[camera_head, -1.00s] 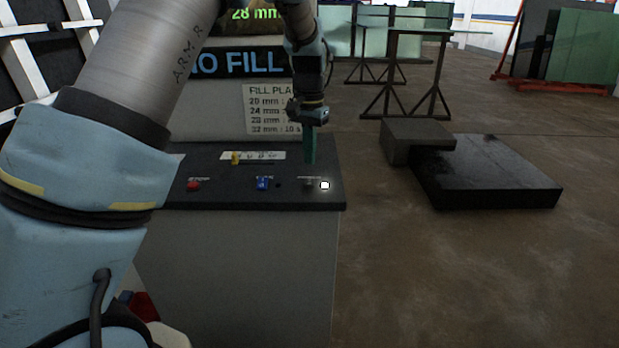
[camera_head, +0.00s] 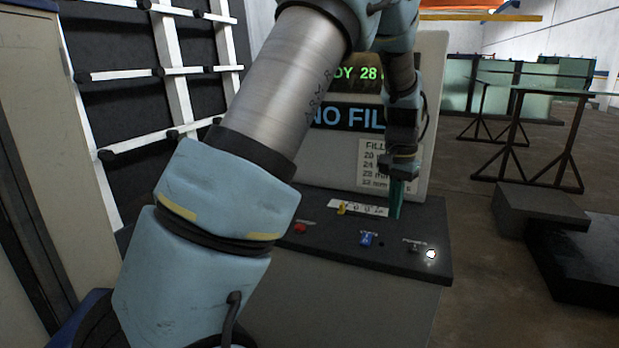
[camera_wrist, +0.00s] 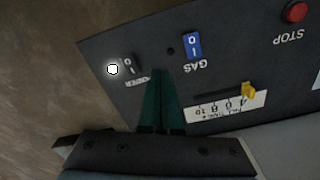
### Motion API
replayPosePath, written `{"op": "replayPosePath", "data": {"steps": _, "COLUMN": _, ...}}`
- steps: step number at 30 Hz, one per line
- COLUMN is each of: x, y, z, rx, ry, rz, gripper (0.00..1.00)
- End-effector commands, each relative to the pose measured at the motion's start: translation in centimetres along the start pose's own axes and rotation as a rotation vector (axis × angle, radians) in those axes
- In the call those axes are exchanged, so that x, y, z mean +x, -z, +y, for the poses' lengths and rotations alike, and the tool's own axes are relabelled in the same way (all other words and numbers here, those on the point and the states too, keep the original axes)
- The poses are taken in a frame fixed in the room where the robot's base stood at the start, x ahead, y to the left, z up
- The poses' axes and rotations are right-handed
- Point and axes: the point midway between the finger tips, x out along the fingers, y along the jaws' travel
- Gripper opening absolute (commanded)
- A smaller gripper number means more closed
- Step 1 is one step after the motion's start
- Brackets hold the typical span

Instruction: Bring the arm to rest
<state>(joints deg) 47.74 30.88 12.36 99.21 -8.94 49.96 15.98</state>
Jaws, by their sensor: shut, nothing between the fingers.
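My gripper (camera_head: 396,199) points down over the right part of the dark control panel (camera_head: 330,252). Its green fingers are shut together and empty. They also show in the wrist view (camera_wrist: 168,74), with their tips between the gas switch and the power switch in that picture. I cannot tell whether the tips touch the panel. My arm is bent, its large grey and blue links crossing the middle of the head view.
The panel bears a red stop button (camera_head: 300,228), a blue gas switch (camera_head: 366,239), a yellow selector (camera_head: 341,208) and a lit white lamp (camera_head: 431,254). A white-barred rack (camera_head: 177,70) stands left. Dark blocks (camera_head: 540,205) and glass stands (camera_head: 515,120) are right.

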Motion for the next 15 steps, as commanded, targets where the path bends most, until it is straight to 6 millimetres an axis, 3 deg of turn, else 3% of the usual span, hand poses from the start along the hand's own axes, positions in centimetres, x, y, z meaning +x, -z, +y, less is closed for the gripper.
{"op": "replayPosePath", "data": {"steps": 1, "x": -0.5, "y": -2.5, "z": -2.8, "rx": -0.077, "ry": -0.003, "rz": 0.009, "gripper": 0.00}}
{"op": "replayPosePath", "data": {"steps": 3, "x": -0.7, "y": -6.3, "z": -5.9, "rx": -0.180, "ry": -0.003, "rz": 0.024, "gripper": 0.00}}
{"op": "replayPosePath", "data": {"steps": 6, "x": -0.8, "y": -12.0, "z": -9.2, "rx": -0.322, "ry": 0.003, "rz": 0.048, "gripper": 0.00}}
{"op": "replayPosePath", "data": {"steps": 10, "x": -0.8, "y": -19.6, "z": -11.7, "rx": -0.490, "ry": 0.019, "rz": 0.080, "gripper": 0.00}}
{"op": "replayPosePath", "data": {"steps": 15, "x": -0.2, "y": -27.1, "z": -12.2, "rx": -0.649, "ry": 0.043, "rz": 0.107, "gripper": 0.00}}
